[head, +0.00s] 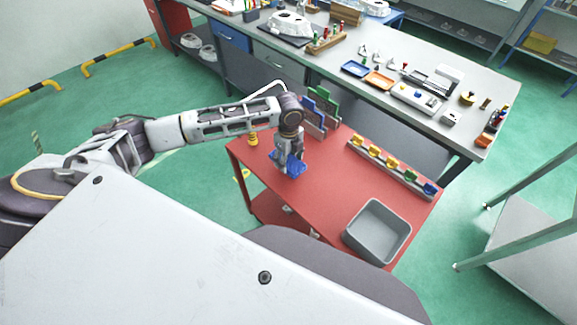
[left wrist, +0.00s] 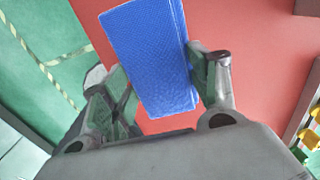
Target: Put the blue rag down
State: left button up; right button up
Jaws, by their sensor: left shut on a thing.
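The blue rag (head: 291,166) is a folded cloth held in my left gripper (head: 287,160), over the red cart top (head: 330,195). In the left wrist view the rag (left wrist: 150,55) hangs between the two fingers of the left gripper (left wrist: 160,80), which is shut on it. I cannot tell whether the rag's lower edge touches the cart top. My right gripper is not in view.
A grey bin (head: 378,231) stands at the cart's near right corner. A rail with coloured clips (head: 391,164) runs along the right edge. Upright blue and green boards (head: 322,105) stand at the far edge. The middle is bare.

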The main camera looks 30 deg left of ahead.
aim_at(289, 160)
pick_arm(q)
jog(key=shift+f, duration=0.1)
jog(key=shift+f, duration=0.1)
notch_tip(289, 160, down, 3)
jog(key=shift+r, duration=0.2)
jog(key=shift+f+p, duration=0.4)
jog(key=shift+p, duration=0.25)
jog(key=shift+f, duration=0.5)
jog(key=o, duration=0.9)
jog(key=shift+f, duration=0.1)
